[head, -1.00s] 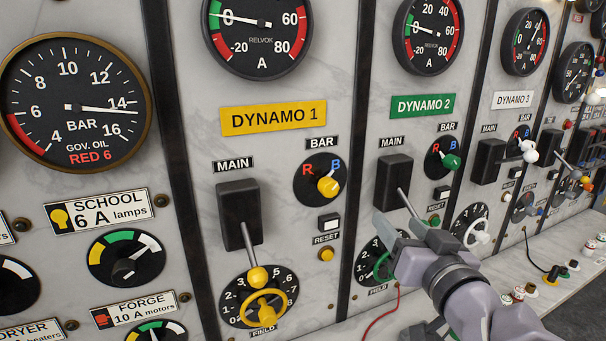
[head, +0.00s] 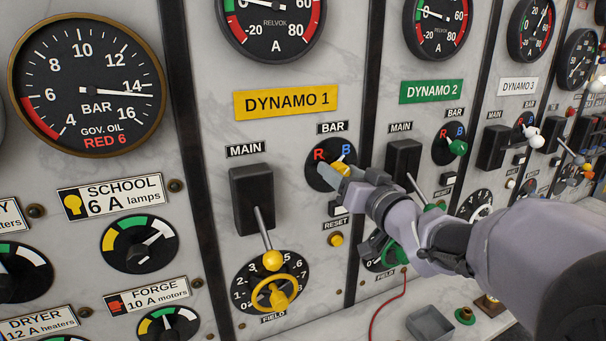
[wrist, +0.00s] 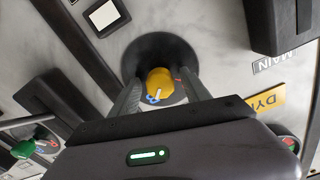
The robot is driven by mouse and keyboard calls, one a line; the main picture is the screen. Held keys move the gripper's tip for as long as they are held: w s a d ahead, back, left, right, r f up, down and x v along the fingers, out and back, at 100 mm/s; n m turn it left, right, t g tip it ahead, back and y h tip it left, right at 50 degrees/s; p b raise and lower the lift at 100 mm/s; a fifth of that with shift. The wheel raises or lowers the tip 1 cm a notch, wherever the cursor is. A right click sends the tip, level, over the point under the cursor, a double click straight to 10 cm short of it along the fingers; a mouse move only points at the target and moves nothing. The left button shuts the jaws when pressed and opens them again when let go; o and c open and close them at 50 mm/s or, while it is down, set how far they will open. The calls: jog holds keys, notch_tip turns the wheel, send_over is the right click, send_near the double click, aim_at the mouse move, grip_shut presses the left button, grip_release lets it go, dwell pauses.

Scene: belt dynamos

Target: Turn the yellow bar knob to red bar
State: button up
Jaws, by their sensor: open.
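The yellow bar knob (head: 343,163) sits on a black round dial under the BAR label on the DYNAMO 1 panel. Red R (head: 319,154) is at the dial's upper left and blue B (head: 346,151) at its upper right. In the head view the knob's visible part lies near the B, partly hidden by my gripper (head: 345,180). In the wrist view my gripper (wrist: 162,90) is open, with one finger on each side of the knob (wrist: 160,82). The knob's white mark points towards the blue B. I cannot tell whether either finger touches the knob.
The DYNAMO 1 main lever (head: 265,232) with its yellow ball stands to the left. The reset button (head: 335,239) is below the dial. The green DYNAMO 2 bar knob (head: 457,147) is to the right. A grey box (head: 430,324) stands on the ledge.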

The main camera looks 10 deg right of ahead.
jog(key=shift+w+a, duration=0.1)
jog(key=shift+w, duration=0.15)
grip_shut()
